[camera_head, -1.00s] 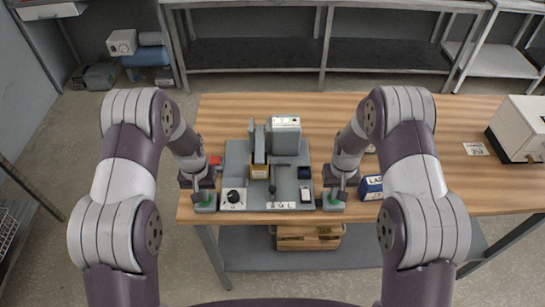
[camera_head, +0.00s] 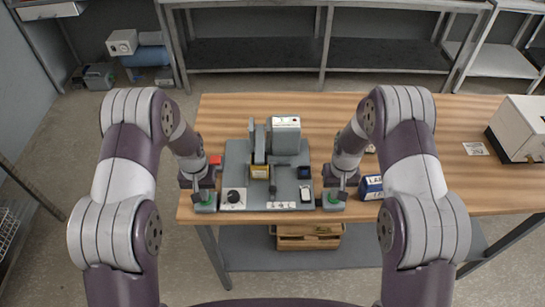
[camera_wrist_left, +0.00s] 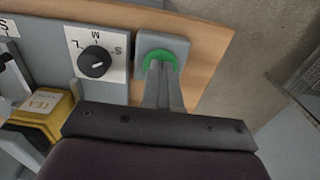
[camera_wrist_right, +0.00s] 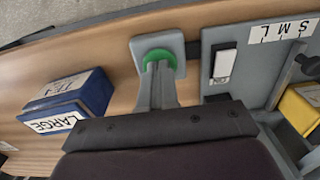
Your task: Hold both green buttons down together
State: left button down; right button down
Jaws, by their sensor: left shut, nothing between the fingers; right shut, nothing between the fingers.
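The left green button (camera_wrist_left: 154,55) is round and sits on a grey square block at the station's front left corner. My left gripper (camera_wrist_left: 159,67) is shut and empty, its fingertips over the button and seemingly touching it. The right green button (camera_wrist_right: 157,54) sits on a matching block at the front right corner. My right gripper (camera_wrist_right: 161,68) is also shut and empty, with its fingertips over that button, seemingly in contact. The fingers hide part of each button. I cannot tell how far either button is pressed in. The grey station (camera_head: 235,160) stands between the grippers.
A dial (camera_wrist_left: 96,61) marked S, M, L is beside the left button. A yellow box (camera_wrist_left: 43,115) is in the station's middle. A blue-and-white box (camera_wrist_right: 68,100) marked LARGE stands right of my right gripper in the head view. A white case (camera_head: 520,130) stands far right.

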pick_arm(q)
jog(key=shift+s+f, duration=0.15)
pick_arm(e)
jog(key=shift+r, duration=3.5)
pick_arm(q)
jog(key=shift+r, duration=3.6)
pick_arm(e)
jog(key=shift+f, duration=0.1)
